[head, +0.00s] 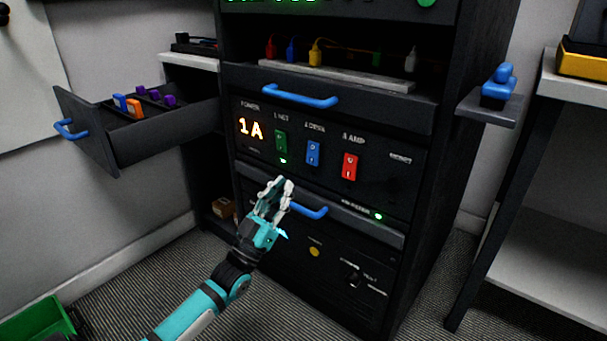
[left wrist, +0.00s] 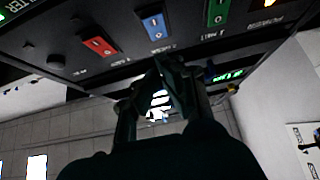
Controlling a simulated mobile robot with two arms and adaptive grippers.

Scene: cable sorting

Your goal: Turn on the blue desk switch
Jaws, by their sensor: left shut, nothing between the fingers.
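The blue desk switch (head: 313,152) is a rocker on the dark front panel of the cabinet, between a green switch (head: 281,141) and a red switch (head: 349,166). No lit lamp shows under it. In the left wrist view, which looks upside down, the blue switch (left wrist: 154,27) is just beyond the fingers. My left gripper (head: 281,184) is shut and empty, below and left of the blue switch in the head view, apart from it. It also shows dark in the left wrist view (left wrist: 167,66). My right gripper is in neither view.
A blue handle (head: 299,96) juts out above the switches, and another blue handle (head: 310,210) sits close beside my fingers. An open drawer (head: 165,135) sticks out at left. A small green lamp (head: 283,161) glows under the green switch.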

